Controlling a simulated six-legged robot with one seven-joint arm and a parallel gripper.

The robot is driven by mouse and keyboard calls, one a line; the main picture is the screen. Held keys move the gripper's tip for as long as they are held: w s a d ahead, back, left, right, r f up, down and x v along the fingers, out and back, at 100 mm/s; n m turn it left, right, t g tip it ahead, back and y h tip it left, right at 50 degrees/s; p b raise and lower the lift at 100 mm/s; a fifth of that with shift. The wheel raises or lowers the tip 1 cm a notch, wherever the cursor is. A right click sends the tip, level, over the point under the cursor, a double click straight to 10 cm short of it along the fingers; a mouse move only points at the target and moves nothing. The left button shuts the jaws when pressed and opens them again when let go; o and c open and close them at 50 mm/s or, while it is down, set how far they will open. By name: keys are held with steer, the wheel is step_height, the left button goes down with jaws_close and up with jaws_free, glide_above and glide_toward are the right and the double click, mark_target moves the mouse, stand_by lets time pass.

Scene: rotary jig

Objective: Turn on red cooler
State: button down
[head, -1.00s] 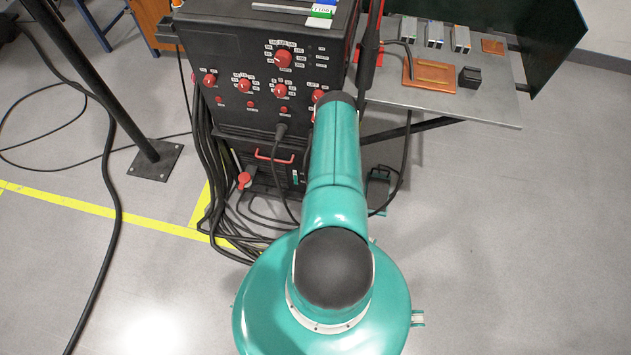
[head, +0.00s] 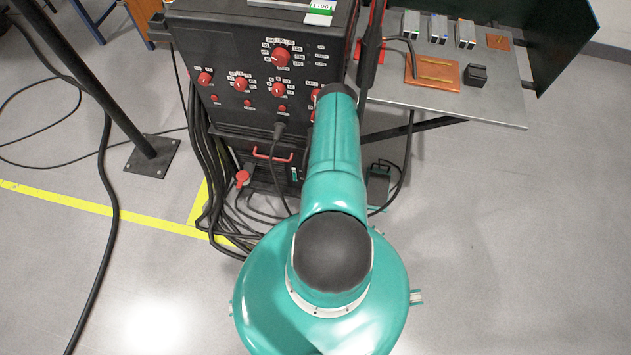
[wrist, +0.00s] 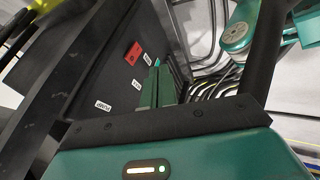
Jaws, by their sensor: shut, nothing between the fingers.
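In the wrist view a red rocker switch (wrist: 133,53) sits on a dark panel (wrist: 112,75) with small white labels. Its on or off position is too small to tell. My gripper (wrist: 157,64) shows as slim green fingers, shut and empty, just right of the switch and apart from it in the picture; I cannot tell the gap in depth. In the head view the black machine (head: 225,113) with red knobs stands ahead, with a lower unit bearing a red handle (head: 272,154). My arm hides the gripper and the switch there.
A metal side table (head: 440,98) with a copper plate (head: 432,72) and several small blocks stands at the right. Black cables (head: 205,190) hang and lie left of the machine. A dark post (head: 110,90) stands further left. Floor at lower right is clear.

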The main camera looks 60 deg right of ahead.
steer(key=w+d+f, duration=0.6)
steer(key=f, duration=0.1)
steer(key=shift+f, duration=0.25)
steer(key=shift+w+d, duration=0.1)
steer(key=shift+d+f, duration=0.2)
steer(key=shift+d, duration=0.2)
